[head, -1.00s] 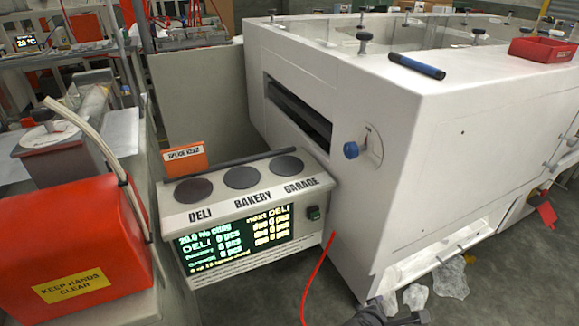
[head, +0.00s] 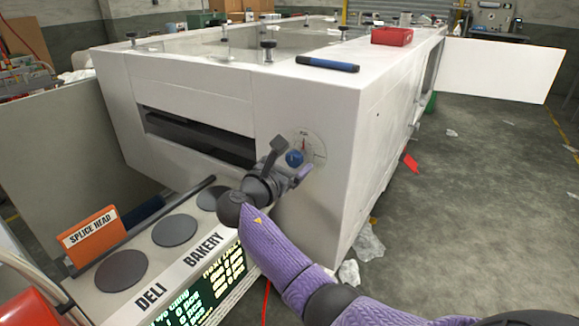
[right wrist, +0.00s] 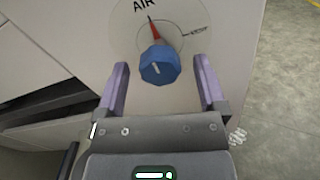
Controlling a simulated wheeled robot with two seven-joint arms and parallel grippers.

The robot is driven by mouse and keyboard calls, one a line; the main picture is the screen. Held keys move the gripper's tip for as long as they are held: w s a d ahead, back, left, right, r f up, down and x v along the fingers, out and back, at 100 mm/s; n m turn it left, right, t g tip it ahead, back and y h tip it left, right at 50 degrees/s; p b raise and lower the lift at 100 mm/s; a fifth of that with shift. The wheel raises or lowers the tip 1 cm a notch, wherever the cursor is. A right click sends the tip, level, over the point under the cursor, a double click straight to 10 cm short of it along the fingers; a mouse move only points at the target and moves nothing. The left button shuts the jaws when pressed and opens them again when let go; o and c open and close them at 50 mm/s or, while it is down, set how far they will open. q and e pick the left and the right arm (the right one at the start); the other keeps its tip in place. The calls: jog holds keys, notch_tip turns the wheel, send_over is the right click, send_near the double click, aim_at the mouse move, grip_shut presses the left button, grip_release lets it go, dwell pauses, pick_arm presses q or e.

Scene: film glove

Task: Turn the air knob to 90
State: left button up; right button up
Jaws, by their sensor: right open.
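The air knob (head: 294,158) is a small blue knob on the front face of the white machine (head: 335,130). It sits on a round dial plate (head: 319,145) with a red pointer. In the right wrist view the blue knob (right wrist: 158,65) shows below the letters "AIR", and the red pointer (right wrist: 154,31) points up and slightly left. My right gripper (head: 292,160) is at the knob, open. In the right wrist view its two purple fingers (right wrist: 159,88) stand apart on either side of the knob, with a gap on each side. My left gripper is not in view.
A counter panel with black discs (head: 175,230) and a lit screen (head: 205,290) lies below left of my right arm. An orange "SPLICE HEAD" sign (head: 90,236) stands on it. A blue-black marker-like bar (head: 327,64) and a red tray (head: 391,36) rest on the machine's top.

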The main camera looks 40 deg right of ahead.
jog(key=shift+w+d, duration=0.15)
jog(key=shift+d, duration=0.45)
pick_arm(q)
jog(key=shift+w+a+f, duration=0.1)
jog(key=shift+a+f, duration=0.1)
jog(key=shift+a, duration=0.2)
pick_arm(e)
grip_shut()
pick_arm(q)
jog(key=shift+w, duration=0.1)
